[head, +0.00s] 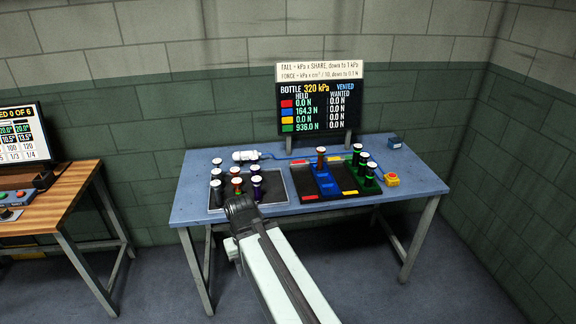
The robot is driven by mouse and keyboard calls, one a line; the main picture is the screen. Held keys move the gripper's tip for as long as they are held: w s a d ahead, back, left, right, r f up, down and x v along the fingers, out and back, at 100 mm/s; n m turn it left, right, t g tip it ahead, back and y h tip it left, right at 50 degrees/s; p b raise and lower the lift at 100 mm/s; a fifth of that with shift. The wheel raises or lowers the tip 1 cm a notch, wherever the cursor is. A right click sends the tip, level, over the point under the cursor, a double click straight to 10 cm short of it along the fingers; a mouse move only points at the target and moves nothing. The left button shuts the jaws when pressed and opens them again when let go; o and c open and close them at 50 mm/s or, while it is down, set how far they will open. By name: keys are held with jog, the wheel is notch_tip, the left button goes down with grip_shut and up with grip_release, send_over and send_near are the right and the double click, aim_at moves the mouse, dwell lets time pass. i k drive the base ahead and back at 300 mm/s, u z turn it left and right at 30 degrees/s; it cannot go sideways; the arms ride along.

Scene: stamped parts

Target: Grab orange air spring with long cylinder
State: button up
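Several air springs with white caps stand upright in a dark tray (278,198) on the left of the blue table. Their bodies look dark, red, green and purple, and they are small in view. A brownish-orange air spring (320,162) with a fairly tall body stands apart at the back of the coloured rack (345,185); whether its cylinder is the long kind is hard to tell. My gripper (239,206) is at the tray's front edge in the picture and hides part of it. I see nothing held in it, and its fingers are too small to read.
Several green air springs (364,161) stand on the rack's right side. A white bottle (246,155) lies behind the tray. A yellow box with a red button (392,179) is at right. A display board (318,108) stands at the back. A wooden desk (60,200) is at left.

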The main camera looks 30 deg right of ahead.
aim_at(320, 150)
jog(key=u, duration=0.15)
jog(key=i, duration=1)
jog(key=z, duration=0.1)
